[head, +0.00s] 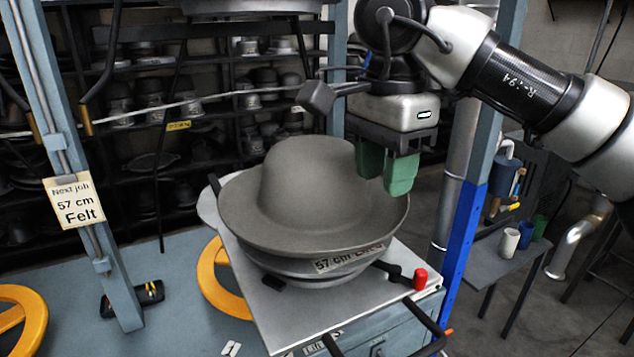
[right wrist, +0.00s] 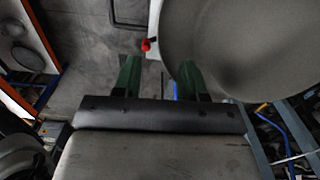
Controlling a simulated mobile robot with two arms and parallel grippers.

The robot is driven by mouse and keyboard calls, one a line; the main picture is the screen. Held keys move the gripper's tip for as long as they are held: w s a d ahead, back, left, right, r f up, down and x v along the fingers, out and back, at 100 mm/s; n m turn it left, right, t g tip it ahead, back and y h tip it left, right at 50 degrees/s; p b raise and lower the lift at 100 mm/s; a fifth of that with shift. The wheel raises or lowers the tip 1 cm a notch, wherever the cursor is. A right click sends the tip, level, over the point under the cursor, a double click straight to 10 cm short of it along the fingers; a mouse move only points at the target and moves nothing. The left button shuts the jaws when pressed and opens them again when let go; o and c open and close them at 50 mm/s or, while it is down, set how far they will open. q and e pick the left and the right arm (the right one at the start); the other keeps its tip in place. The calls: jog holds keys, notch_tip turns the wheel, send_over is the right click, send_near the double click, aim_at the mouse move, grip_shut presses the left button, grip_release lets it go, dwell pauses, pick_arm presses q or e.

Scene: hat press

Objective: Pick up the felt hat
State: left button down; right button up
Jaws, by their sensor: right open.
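The grey felt hat (head: 300,185) sits crown up on a round metal form on the press table in the head view. A label reading 57 cm is on the form (head: 340,262) under its brim. My right gripper (head: 386,180) is open, its two green fingers pointing down by the right side of the brim. In the right wrist view, the hat (right wrist: 255,45) fills the upper right. One finger of the gripper (right wrist: 159,72) overlaps the brim's edge and the other is outside it. Whether either touches the felt I cannot tell. My left gripper is out of view.
A lever with a red knob (head: 420,278) sticks out right of the form. Blue-grey posts (head: 88,190) stand at the left and right, one with a "Next job 57 cm Felt" note (head: 74,201). A side table (head: 500,255) with cups is at right.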

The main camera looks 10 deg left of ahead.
aim_at(371, 236)
jog(key=f, duration=0.2)
jog(key=s+f, duration=0.1)
jog(key=shift+f, duration=0.35)
jog(key=f+p, duration=0.1)
jog(key=f, duration=0.1)
jog(key=a+f+p, duration=0.1)
jog(key=f, duration=0.1)
jog(key=shift+w+f, duration=0.1)
jog(key=shift+f, duration=0.45)
jog(key=shift+c, duration=0.4)
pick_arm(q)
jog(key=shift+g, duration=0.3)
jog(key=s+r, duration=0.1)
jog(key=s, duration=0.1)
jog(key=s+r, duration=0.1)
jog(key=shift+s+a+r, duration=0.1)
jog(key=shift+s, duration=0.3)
pick_arm(e)
grip_shut()
